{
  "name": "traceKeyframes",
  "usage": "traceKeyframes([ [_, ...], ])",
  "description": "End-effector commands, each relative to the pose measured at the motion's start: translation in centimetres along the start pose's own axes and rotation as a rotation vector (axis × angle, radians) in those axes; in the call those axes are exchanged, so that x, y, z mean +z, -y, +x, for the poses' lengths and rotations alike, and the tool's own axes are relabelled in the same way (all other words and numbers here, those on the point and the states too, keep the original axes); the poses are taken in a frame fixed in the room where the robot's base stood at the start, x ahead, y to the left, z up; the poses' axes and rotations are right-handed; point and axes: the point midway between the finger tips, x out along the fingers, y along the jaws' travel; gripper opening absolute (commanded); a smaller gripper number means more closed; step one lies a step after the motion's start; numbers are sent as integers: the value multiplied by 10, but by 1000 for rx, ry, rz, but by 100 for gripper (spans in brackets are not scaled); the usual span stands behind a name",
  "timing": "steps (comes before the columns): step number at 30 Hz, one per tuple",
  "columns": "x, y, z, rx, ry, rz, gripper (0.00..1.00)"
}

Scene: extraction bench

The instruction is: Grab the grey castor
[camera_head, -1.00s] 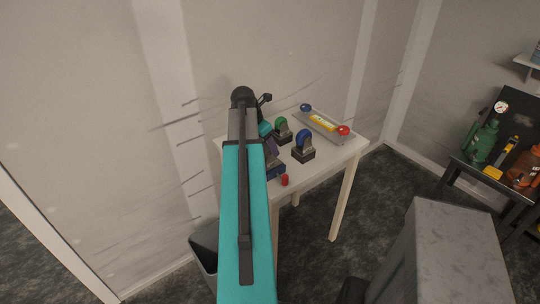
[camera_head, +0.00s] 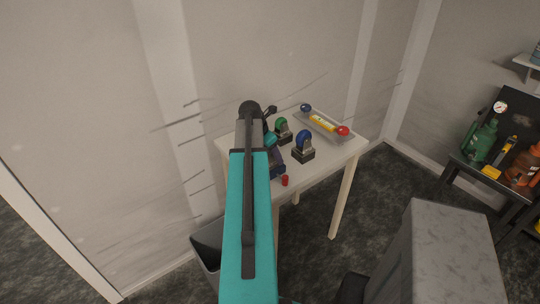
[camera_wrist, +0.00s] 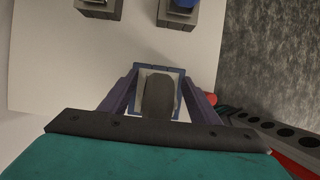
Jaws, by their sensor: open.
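The grey castor (camera_wrist: 158,97) shows in the wrist view as a dark grey wheel on a pale plate within a blue base (camera_wrist: 160,68). My gripper (camera_wrist: 160,80) is open, with its purple fingers on the left and right of the wheel. A gap shows between each finger and the wheel. In the head view my gripper (camera_head: 273,156) is low over the left part of the table, and my arm hides most of the grey castor.
A green castor (camera_head: 282,128) and a blue castor (camera_head: 304,142) stand close by on the white table (camera_head: 330,160). A tray (camera_head: 322,125) with a yellow piece lies behind them. A small red object (camera_head: 285,181) is near the front edge. A bin (camera_head: 206,246) stands below.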

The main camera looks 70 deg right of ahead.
Motion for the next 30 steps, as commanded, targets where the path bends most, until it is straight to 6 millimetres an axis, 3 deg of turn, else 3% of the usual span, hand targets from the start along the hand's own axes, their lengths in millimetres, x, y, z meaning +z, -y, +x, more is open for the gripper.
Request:
traceKeyframes([
  [12, 0, 0, 0, 0, 0, 1, 56],
  [22, 0, 0, 0, -1, 0, 1, 3],
  [30, 1, 1, 0, -1, 0, 1, 3],
])
